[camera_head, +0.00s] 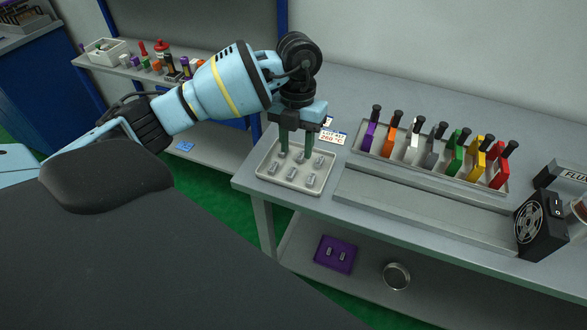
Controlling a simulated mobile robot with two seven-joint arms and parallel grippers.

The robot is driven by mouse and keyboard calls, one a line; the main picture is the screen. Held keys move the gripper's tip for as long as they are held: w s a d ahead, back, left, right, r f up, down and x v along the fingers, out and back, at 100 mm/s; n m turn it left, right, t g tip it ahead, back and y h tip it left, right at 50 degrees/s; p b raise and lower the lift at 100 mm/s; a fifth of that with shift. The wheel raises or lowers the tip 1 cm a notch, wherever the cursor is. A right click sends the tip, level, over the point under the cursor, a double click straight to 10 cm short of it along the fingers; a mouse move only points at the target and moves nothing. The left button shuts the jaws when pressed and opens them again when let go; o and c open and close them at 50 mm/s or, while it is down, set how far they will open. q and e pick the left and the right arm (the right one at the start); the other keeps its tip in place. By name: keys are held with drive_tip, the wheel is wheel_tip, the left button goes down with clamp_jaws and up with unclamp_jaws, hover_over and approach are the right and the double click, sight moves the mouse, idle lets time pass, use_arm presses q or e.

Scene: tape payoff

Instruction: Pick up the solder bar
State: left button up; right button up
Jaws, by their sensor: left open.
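Several small grey bars, which look like the solder bars, stand apart from each other in a light tray (262,174) at the bench's left end. My left gripper (297,153) points down over the back part of this tray, its two greenish fingers open. One grey bar (300,158) shows between and just below the fingertips; I cannot tell whether the fingers reach down around it. Another bar (292,174) stands nearer the front of the tray. My right gripper is not in view.
A rack (430,168) with several coloured, black-handled tools stands right of the tray. In front of it is a long shallow grey tray (420,205). A small label with red digits (333,138) stands behind my gripper. A black fan (535,225) is at the right.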

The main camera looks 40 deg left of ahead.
sight(291, 176)
use_arm(q)
drive_tip(key=shift+s+a+f, duration=0.1)
drive_tip(key=shift+s+f, duration=0.05)
drive_tip(key=shift+f, duration=1)
drive_tip(key=shift+s+a+f, duration=0.1)
drive_tip(key=shift+f, duration=1.1)
drive_tip(key=shift+s+a+f, duration=0.1)
drive_tip(key=shift+s+f, duration=0.05)
drive_tip(key=shift+f, duration=1)
clamp_jaws()
